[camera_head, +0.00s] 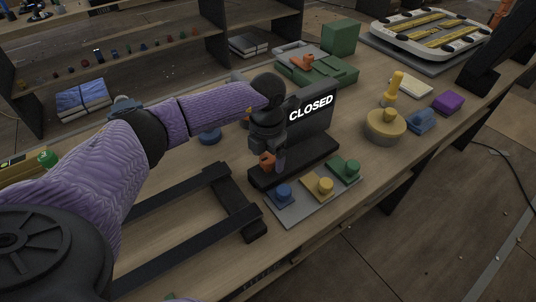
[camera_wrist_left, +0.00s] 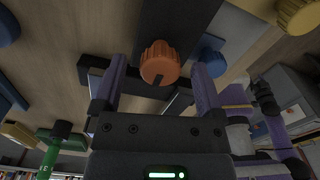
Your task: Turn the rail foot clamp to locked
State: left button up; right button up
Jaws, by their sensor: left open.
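An orange ribbed knob (camera_head: 267,161) sits low at the left end of a black base (camera_head: 316,158) that carries a dark sign reading CLOSED (camera_head: 311,108). I take this knob for the rail foot clamp; no locked mark is legible. My left gripper (camera_head: 279,160) comes down beside the knob and partly hides it. In the left wrist view the knob (camera_wrist_left: 160,62) shows a dark slot and lies between and just beyond the tips of my open left fingers (camera_wrist_left: 160,78). I cannot tell whether they touch it. My right gripper is not in view.
Two dark rails with a crossbar (camera_head: 236,203) lie left of the base. A grey plate (camera_head: 300,208) with blue, yellow and green knobs lies in front. A round tan block with a yellow handle (camera_head: 387,125) stands to the right. Green boxes (camera_head: 325,70) stand behind.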

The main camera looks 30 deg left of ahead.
pick_arm(q)
jog(key=shift+c, duration=0.3)
grip_shut()
jog(key=shift+m, duration=0.3)
jog(key=m, duration=0.3)
jog(key=shift+m, duration=0.4)
jog(key=m, duration=0.4)
jog(key=shift+m+b, duration=0.3)
jog(key=shift+b, duration=0.1)
jog(key=m, duration=0.4)
jog(key=shift+m+b, duration=0.3)
jog(key=shift+b, duration=0.1)
jog(key=shift+m+b, duration=0.35)
jog(key=shift+m, duration=1.75)
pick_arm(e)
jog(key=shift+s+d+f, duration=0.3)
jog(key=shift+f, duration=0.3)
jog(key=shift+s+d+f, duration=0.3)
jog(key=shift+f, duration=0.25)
